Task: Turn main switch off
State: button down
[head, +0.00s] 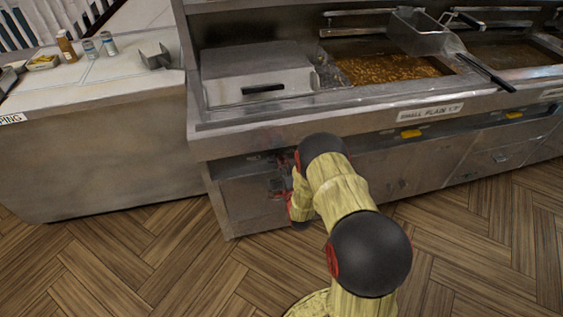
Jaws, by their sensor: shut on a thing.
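My gripper (272,178) is small and dark with red parts in the head view. It is at the front panel of the frying range (235,190), below the counter edge on the left side. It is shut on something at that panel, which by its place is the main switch. The switch itself is hidden by the gripper, and its position cannot be read. My arm comes up from the bottom of the view and partly covers the panel to the right of the gripper.
The range top holds a closed metal lid (255,75), a fryer well with food in oil (385,68) and a metal basket (425,30). Yellow knobs (410,133) line the front. A side counter (100,90) stands left. The wooden floor (130,260) is clear.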

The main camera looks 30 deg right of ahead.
jog(key=shift+f, duration=0.1)
jog(key=c, duration=1.7)
grip_release()
jog(key=v, duration=1.2)
